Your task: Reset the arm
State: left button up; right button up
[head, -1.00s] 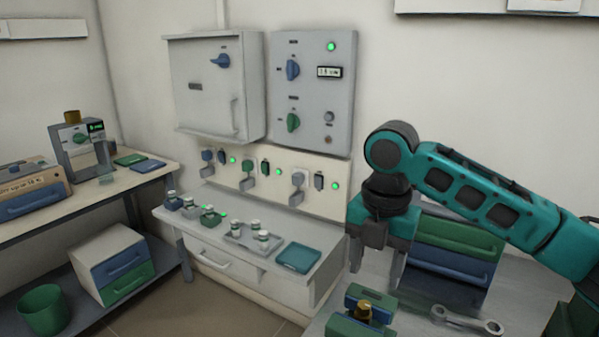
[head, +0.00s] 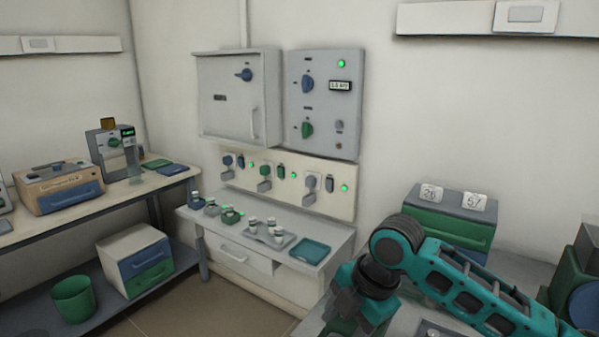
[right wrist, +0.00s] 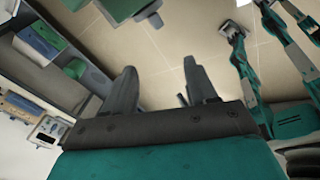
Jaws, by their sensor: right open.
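My right arm comes in from the right in the head view, teal with dark joints. Its wrist end hangs low over the right-hand table (head: 510,270), and the fingertips cannot be made out there. In the right wrist view my right gripper (right wrist: 158,85) is open, its two grey fingers wide apart with nothing between them and floor behind. Another teal arm shows at the right of that view, seemingly my left arm, with a grey end that looks like my left gripper (right wrist: 230,32); its jaws are too small to read.
A grey wall cabinet (head: 232,97) and control panel (head: 323,105) hang above a low bench (head: 285,272) with small jars and a teal tray (head: 309,252). A green drawer unit (head: 450,222) stands behind my right arm. A green bin (head: 73,299) sits on the left lower shelf.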

jog(key=s+a+f+m+t+y, duration=0.2)
jog(key=f+m, duration=0.4)
jog(key=s+a+f+m+t+y, duration=0.1)
jog(key=s+f+m+t, duration=0.15)
jog(key=f+m, duration=0.3)
jog(key=s+d+f+m+t+h, duration=0.4)
jog(key=s+d+f+m+t, duration=0.1)
jog(key=s+d+f+m, duration=0.4)
jog(key=s+d+m, duration=0.2)
jog(key=s+d, duration=0.1)
jog(key=d, duration=0.1)
jog(key=shift+s+d, duration=0.15)
jog(key=shift+s, duration=0.25)
